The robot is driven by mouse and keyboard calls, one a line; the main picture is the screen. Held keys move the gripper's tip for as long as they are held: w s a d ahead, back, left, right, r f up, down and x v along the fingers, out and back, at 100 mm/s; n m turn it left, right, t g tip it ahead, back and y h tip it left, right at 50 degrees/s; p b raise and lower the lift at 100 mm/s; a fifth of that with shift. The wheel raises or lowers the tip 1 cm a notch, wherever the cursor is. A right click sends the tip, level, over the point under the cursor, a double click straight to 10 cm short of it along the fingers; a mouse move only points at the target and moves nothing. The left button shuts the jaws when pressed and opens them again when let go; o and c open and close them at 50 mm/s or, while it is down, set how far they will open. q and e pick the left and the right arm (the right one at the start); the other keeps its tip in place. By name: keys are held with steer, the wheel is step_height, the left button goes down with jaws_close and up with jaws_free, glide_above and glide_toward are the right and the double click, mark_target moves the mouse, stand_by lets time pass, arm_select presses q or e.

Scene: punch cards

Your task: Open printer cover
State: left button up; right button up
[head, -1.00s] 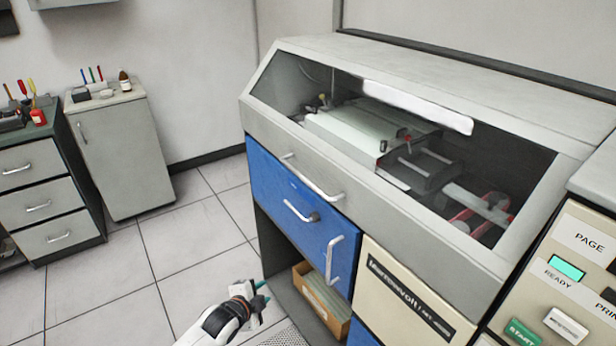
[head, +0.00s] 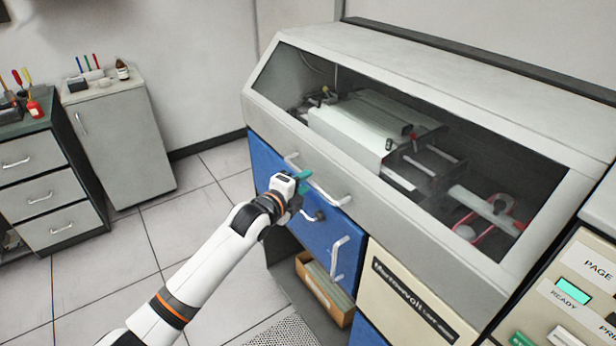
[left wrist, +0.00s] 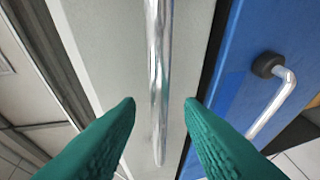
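The printer cover (head: 405,222) is a grey hood with a large sloped window, and it is down on the blue and cream cabinet. Its long metal handle (head: 330,194) runs along the front lower edge. My left gripper (head: 303,182) is at the left part of this handle. In the left wrist view, the handle (left wrist: 158,70) lies between and beyond the two green fingertips (left wrist: 160,103), which are apart and do not visibly touch it. My right gripper is not in view.
Below the cover, a blue panel (head: 270,172) has its own handles (head: 338,258), one close to my gripper. A cardboard box (head: 325,288) sits in the open bay underneath. A control panel (head: 580,290) stands at the right. The tiled floor at left is clear.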

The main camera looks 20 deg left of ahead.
arm_select(q)
steer(key=shift+x, duration=1.5)
jaws_close()
